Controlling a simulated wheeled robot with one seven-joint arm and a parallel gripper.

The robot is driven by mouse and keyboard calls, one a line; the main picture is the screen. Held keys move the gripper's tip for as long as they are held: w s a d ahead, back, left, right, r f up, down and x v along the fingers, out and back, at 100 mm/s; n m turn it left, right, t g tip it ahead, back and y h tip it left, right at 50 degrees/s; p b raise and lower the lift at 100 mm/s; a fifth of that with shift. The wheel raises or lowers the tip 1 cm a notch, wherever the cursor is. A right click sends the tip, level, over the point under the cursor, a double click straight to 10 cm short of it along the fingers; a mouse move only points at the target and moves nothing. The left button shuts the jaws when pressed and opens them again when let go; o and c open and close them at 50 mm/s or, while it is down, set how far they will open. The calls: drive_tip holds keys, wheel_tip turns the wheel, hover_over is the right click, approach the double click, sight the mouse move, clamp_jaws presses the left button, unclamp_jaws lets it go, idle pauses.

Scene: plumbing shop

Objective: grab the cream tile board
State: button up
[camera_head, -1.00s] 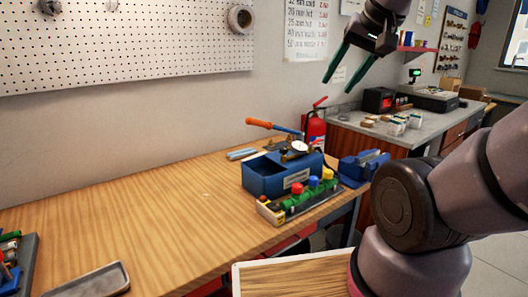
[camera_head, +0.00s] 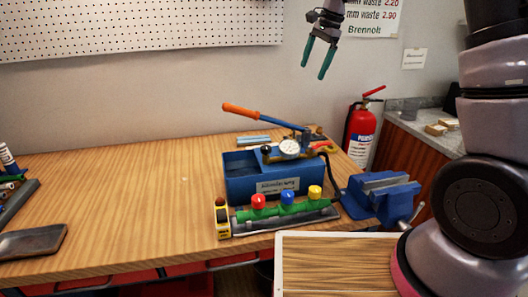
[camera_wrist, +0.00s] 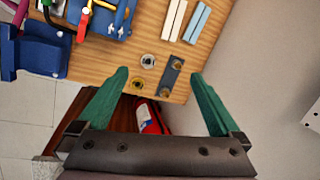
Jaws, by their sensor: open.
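A cream board (camera_wrist: 173,18), a pale strip with a lengthwise line, lies on the wooden bench at the top of the wrist view. It runs past the top edge of that view. I cannot make it out in the head view, where the blue pump may hide it. A similar light blue board (camera_wrist: 196,22) lies beside it on the wall side and shows in the head view (camera_head: 253,139). My gripper (camera_head: 316,71) is open and empty, high above the bench's back right. In the wrist view, its fingers (camera_wrist: 159,73) point toward the bench, below the boards.
A blue test pump (camera_head: 262,186) with an orange-handled lever stands on the bench (camera_head: 130,195). A green manifold (camera_head: 275,211) and a blue vise (camera_head: 380,195) are near it. A dark plate (camera_wrist: 172,76) and round fittings lie near the bench end. A fire extinguisher (camera_head: 360,132) stands beyond.

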drive_tip(key=w+a+f+h, duration=0.1)
drive_tip(key=w+a+f, duration=0.1)
drive_tip(key=a+f, duration=0.3)
drive_tip(key=w+a+f+m+g+h, duration=0.1)
drive_tip(key=a+f, duration=0.5)
drive_tip(key=f, duration=0.7)
drive_tip(key=w+a+f+m+h, duration=0.1)
drive_tip(key=w+a+f, duration=0.2)
drive_tip(key=a+f, duration=0.2)
drive_tip(key=shift+w+a+f+g, duration=0.1)
drive_tip(key=shift+w+f+g, duration=0.1)
drive_tip(key=shift+f, duration=0.75)
drive_tip(key=shift+w+a+f+g, duration=0.1)
drive_tip(key=shift+w+f+g, duration=0.1)
drive_tip(key=shift+f, duration=0.75)
drive_tip(key=f, duration=0.6)
drive_tip(key=shift+s+d, duration=0.15)
drive_tip(key=shift+d, duration=0.05)
drive_tip(key=shift+r, duration=0.1)
drive_tip(key=c, duration=1.5)
